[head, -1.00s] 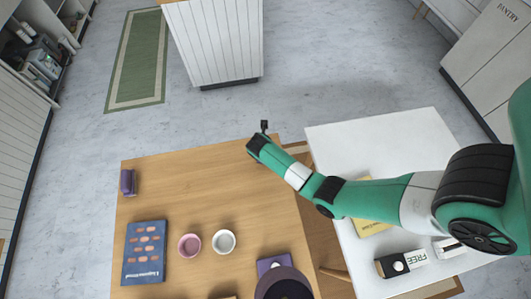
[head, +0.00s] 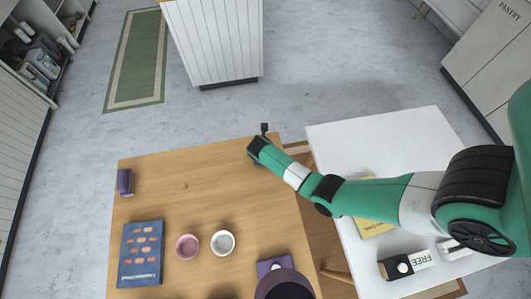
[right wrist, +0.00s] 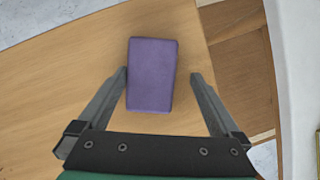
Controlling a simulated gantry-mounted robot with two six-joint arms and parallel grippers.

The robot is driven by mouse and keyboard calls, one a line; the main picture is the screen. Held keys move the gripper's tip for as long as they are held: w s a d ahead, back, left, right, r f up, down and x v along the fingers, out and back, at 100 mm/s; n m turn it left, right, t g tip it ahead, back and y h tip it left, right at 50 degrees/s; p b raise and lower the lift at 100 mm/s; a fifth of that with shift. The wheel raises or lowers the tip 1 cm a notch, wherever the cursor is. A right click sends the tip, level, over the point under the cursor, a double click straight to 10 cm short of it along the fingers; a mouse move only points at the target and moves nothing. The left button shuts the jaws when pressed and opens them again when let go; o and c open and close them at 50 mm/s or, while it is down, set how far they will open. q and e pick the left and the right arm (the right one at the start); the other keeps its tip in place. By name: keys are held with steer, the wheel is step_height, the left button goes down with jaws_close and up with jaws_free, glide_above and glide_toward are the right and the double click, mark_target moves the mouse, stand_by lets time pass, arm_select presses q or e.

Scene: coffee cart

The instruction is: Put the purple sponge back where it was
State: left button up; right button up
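The purple sponge (right wrist: 152,75) lies flat on the wooden table in the right wrist view, near the table's right edge. My right gripper (right wrist: 160,78) is open over it, one finger on each side. Gaps show between the fingers and the sponge, wider on the right. In the head view my right gripper (head: 258,146) is over the table's back right corner, and the arm hides the sponge there. My left gripper is not in view.
The wooden table (head: 210,195) holds a dark purple object (head: 124,182), a blue book (head: 141,253), a pink cup (head: 187,247), a white cup (head: 223,243) and a purple box (head: 272,266). A white table (head: 345,150) stands to the right. The wooden table's back middle is clear.

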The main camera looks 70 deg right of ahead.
steer(key=shift+r, duration=0.3)
steer(key=p+v, duration=0.5)
steer(key=v, duration=0.6)
steer(key=shift+a+r+p, duration=0.15)
steer(key=shift+r+p, duration=0.2)
